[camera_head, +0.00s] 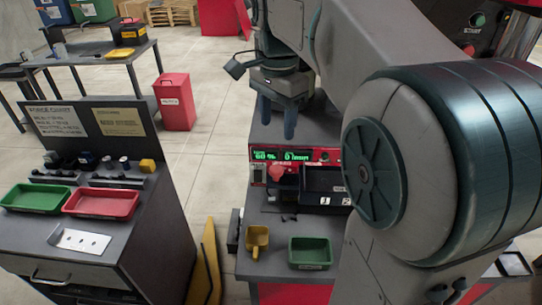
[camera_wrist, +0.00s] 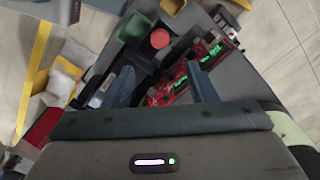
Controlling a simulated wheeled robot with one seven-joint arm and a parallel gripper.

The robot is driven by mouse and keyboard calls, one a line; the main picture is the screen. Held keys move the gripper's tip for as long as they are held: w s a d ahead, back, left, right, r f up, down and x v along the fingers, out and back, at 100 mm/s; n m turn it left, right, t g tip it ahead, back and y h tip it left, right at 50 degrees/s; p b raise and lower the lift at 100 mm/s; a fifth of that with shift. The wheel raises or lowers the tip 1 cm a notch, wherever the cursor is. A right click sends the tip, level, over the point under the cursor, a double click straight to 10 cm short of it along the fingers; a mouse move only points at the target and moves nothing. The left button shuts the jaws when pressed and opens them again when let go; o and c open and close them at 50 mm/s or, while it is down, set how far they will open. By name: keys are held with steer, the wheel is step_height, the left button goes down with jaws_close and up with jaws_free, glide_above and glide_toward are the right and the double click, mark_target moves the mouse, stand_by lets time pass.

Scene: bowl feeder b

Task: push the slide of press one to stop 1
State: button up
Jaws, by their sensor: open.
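A press unit with a red front panel and a lit green display (camera_head: 283,155) stands on the dark bench in the middle of the head view. A red knob-like part (camera_head: 283,171) sits beside a black block (camera_head: 322,180). White labels 1 (camera_head: 325,201) and 2 (camera_head: 345,201) are in front of the block. Which part is the slide is not clear. My gripper (camera_head: 277,134) is open and empty, fingers down, above and behind the display. In the wrist view a round red part (camera_wrist: 159,39) and the red panel (camera_wrist: 180,82) show beyond and between my fingers (camera_wrist: 164,80).
A yellow scoop (camera_head: 257,240) and a green tray (camera_head: 310,252) lie on the bench's front. The left cabinet carries a green tray (camera_head: 36,199) and a red tray (camera_head: 101,203). A red bin (camera_head: 174,103) stands on the floor. My arm hides the right side.

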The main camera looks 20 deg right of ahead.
mark_target(277, 168)
step_height(277, 168, down, 12)
steer(key=shift+r+p, duration=0.1)
steer(key=shift+p, duration=0.3)
jaws_close()
